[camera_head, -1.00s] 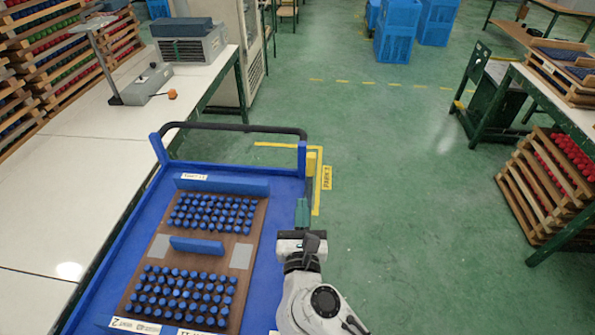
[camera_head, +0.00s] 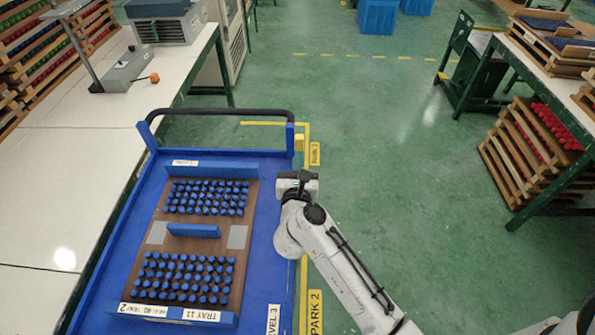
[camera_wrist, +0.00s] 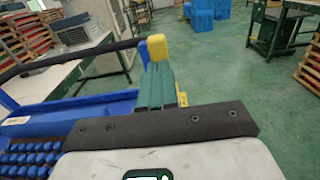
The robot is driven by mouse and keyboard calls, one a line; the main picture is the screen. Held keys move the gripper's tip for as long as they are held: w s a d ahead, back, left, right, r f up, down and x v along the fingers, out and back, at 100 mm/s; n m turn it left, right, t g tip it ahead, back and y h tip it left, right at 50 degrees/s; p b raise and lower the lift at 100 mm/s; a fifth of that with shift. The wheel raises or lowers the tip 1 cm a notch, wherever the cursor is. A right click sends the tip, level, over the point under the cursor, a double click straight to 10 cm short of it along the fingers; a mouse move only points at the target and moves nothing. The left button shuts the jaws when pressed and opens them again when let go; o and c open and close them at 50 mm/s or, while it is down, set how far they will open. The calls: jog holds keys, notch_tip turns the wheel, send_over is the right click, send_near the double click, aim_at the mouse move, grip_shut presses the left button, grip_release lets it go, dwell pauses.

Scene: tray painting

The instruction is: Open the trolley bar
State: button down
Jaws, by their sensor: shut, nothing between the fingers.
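The blue trolley (camera_head: 262,245) stands at the left of the head view, with a black push handle (camera_head: 218,113) across its far end. A small yellow piece (camera_head: 299,143) sits at its far right corner post. In the wrist view, the yellow piece (camera_wrist: 157,47) stands upright beside the blue post (camera_wrist: 143,52). My gripper (camera_wrist: 156,84) has green fingers shut together, empty, pointing toward the yellow piece. The fingertips overlap its lower part in the picture; I cannot tell whether they touch. In the head view, my gripper (camera_head: 299,176) is just nearer than the yellow piece, its fingers mostly hidden.
A brown tray (camera_head: 155,233) with rows of blue pegs lies on the trolley. A white workbench (camera_head: 70,190) runs along the left. Green floor (camera_head: 400,180) is clear on the right, up to a table with a wooden rack of red pegs (camera_head: 535,140). Yellow floor lines surround the trolley.

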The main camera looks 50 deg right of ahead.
aim_at(299, 146)
jog(key=shift+x, duration=0.85)
jog(key=shift+d, duration=0.1)
jog(key=x, duration=0.4)
jog(key=shift+w, duration=0.1)
jog(key=shift+r, duration=0.1)
jog(key=shift+r, duration=0.1)
